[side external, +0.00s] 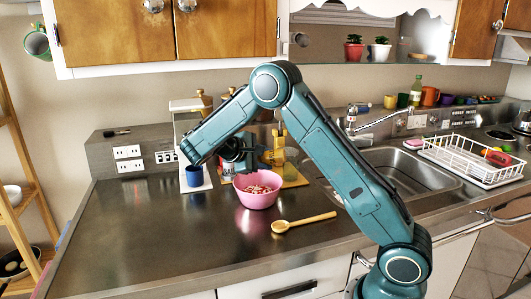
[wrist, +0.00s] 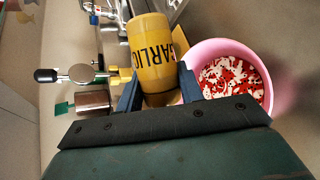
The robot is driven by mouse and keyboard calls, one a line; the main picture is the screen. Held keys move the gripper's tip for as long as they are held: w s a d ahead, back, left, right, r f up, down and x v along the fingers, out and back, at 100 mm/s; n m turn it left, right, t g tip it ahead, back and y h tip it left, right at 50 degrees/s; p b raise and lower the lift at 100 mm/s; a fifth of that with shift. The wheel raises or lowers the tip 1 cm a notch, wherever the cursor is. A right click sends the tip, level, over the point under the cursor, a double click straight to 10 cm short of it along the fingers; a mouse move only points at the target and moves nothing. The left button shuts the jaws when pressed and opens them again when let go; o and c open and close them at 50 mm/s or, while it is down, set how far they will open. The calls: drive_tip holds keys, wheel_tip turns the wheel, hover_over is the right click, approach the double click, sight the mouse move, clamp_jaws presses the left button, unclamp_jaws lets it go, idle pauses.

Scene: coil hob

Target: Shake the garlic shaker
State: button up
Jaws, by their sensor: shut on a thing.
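In the wrist view, the garlic shaker (wrist: 155,45) is a yellow cylinder with dark "GARLIC" lettering. My gripper (wrist: 160,88) is shut on it, with one dark blue finger on each side. The shaker's near end is partly hidden by my gripper. In the side view, my gripper (side external: 264,157) is just above and behind the pink bowl (side external: 258,200); the shaker is hard to pick out there. The bowl holds red and white bits. It also shows in the wrist view (wrist: 284,90), to the right of the shaker and apart from it.
A wooden spoon (side external: 304,222) lies on the counter in front of the bowl. A blue cup (side external: 194,177) stands to the left. A sink (side external: 410,175) and a white dish rack (side external: 470,160) are to the right. The left front of the counter (side external: 150,235) is clear.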

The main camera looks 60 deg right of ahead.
drive_tip(key=shift+r, duration=0.95)
